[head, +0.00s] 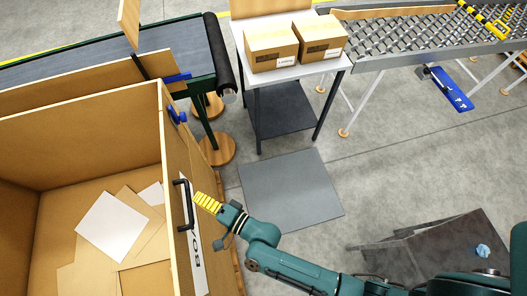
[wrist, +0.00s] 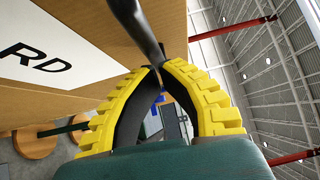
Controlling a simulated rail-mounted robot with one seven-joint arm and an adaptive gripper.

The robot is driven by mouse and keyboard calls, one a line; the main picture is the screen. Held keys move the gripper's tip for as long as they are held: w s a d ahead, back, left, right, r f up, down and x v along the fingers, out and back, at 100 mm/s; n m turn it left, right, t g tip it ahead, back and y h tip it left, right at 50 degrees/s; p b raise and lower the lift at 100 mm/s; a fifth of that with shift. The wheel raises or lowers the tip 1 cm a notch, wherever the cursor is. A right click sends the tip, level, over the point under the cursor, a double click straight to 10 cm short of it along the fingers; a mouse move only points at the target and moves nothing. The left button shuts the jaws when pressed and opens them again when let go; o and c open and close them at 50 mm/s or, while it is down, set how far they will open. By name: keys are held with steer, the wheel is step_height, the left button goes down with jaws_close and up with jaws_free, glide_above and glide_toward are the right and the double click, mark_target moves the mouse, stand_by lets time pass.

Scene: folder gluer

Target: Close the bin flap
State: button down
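The large tan bin (head: 80,136) fills the left of the head view, open at the top, with loose sheets inside. Its right-hand panel carries a black handle (head: 183,206) and a white label with black letters, partly hidden; the wrist view shows "RD" on the label (wrist: 45,58). I take this panel (head: 179,150) as the flap; how far it stands open I cannot tell. My gripper (head: 196,197) has yellow ribbed fingers and reaches the handle from the right. In the wrist view its fingertips (wrist: 160,68) come close together around the black handle bar (wrist: 146,30).
A belt conveyor (head: 120,62) runs behind the bin. A table (head: 290,73) with two cartons (head: 271,46) stands at the back, and a roller conveyor (head: 410,40) at the back right. A grey mat (head: 290,190) lies on the floor. A dark stand (head: 440,245) is at lower right.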

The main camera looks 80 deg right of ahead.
steer(key=shift+w+a, duration=0.1)
steer(key=shift+w, duration=0.15)
steer(key=shift+s, duration=0.1)
stand_by(0.4)
steer(key=s+a+r+b, duration=0.2)
steer(key=s+b, duration=0.3)
steer(key=s, duration=0.7)
steer(key=shift+s+a+r, duration=0.2)
steer(key=shift+s, duration=0.1)
